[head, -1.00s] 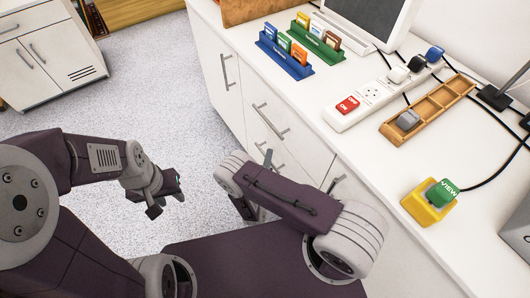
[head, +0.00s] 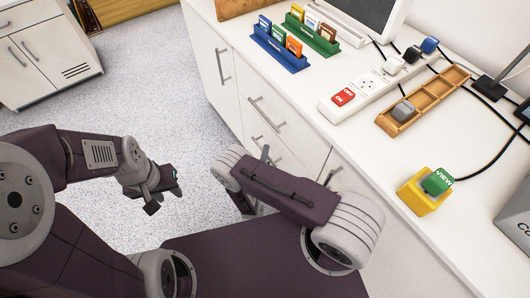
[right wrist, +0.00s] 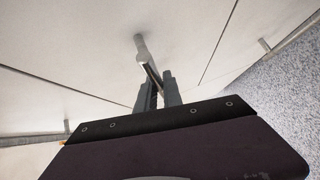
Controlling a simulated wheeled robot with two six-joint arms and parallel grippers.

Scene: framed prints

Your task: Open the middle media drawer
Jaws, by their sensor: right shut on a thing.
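The white counter cabinet has a column of drawers. The upper drawer handle (head: 269,113) is clear in the head view. The handle below it (head: 273,150) is partly covered by my right arm. My right gripper (right wrist: 158,84) is shut on a metal bar handle (right wrist: 143,50) on a pale front in the right wrist view. The fingers lie either side of the bar. In the head view my right gripper is mostly hidden behind its arm. I cannot tell whether that drawer stands out from the cabinet. My left gripper (head: 166,193) is open and empty above the floor.
On the counter are blue (head: 279,48) and green (head: 313,36) card racks, a power strip (head: 367,85), a wooden tray (head: 447,85) and a yellow-based VIEW button (head: 420,196). Another cabinet (head: 45,50) stands far left. Speckled floor (head: 150,80) between is clear.

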